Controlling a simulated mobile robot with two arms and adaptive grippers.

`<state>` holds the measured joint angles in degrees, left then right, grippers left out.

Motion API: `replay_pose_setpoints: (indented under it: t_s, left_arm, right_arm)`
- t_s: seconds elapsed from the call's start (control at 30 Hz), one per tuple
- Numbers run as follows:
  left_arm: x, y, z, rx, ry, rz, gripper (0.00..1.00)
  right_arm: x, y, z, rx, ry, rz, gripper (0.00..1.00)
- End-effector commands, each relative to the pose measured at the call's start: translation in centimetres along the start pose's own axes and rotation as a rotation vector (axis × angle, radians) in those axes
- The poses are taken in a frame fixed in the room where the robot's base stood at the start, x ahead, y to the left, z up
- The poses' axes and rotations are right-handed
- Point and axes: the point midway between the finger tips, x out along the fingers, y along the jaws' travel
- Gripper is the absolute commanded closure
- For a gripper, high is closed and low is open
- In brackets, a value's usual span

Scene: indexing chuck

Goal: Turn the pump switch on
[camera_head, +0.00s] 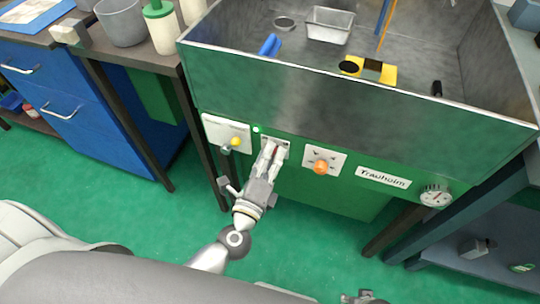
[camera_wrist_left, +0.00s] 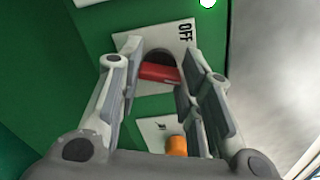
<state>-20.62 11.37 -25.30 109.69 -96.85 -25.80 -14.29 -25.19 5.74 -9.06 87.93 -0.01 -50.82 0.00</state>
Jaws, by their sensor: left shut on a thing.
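The pump switch is a red lever (camera_wrist_left: 160,73) on a white plate (camera_wrist_left: 187,58) marked OFF, on the green front panel of the machine. It also shows in the head view as a small red piece (camera_head: 275,150) between my fingers. My left gripper (camera_head: 271,153) reaches the panel from below and is shut on the red lever. In the left wrist view its fingers (camera_wrist_left: 156,82) stand on both sides of the lever. The fingers hide part of the plate. What seems to be my right gripper (camera_head: 362,298) barely shows at the bottom edge, its fingers unclear.
An orange knob (camera_head: 320,167) sits right of the switch, and a plate with a yellow knob (camera_head: 236,142) sits left. A lit lamp (camera_head: 256,129) is just above. A gauge (camera_head: 435,196) is far right. The metal basin (camera_head: 340,95) overhangs the panel.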

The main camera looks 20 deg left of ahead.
Motion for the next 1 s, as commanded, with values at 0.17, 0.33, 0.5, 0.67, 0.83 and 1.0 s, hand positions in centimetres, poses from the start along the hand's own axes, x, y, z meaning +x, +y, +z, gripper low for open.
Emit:
replay_pose_setpoints:
  t_s: [0.17, 0.33, 0.5, 0.67, 0.83, 1.0]
  left_arm:
    - [-0.1, 0.1, -0.1, 0.080, 0.003, 0.002, 0.90]
    - [-0.1, 0.1, -0.1, 0.123, 0.003, 0.002, 0.90]
    - [-0.1, 0.1, -0.1, 0.139, 0.003, 0.003, 0.90]
    - [-0.1, 0.1, -0.1, 0.142, 0.003, 0.003, 0.90]
    - [-0.1, 0.1, -0.1, 0.142, 0.003, 0.003, 0.90]
    - [-0.1, 0.1, -0.1, 0.141, 0.002, 0.002, 0.46]
  right_arm:
    - [0.4, 0.1, -0.2, -0.002, 0.007, 0.001, 0.51]
    - [0.7, 0.0, 0.3, -0.003, 0.000, 0.000, 0.51]
    - [1.0, 0.0, 0.8, -0.004, -0.009, 0.000, 0.51]
    - [1.0, -0.1, 0.9, -0.004, -0.010, -0.001, 0.51]
    - [0.9, -0.1, 0.8, -0.004, -0.007, -0.001, 0.51]
    - [0.9, -0.1, 0.7, -0.004, -0.005, -0.002, 0.51]
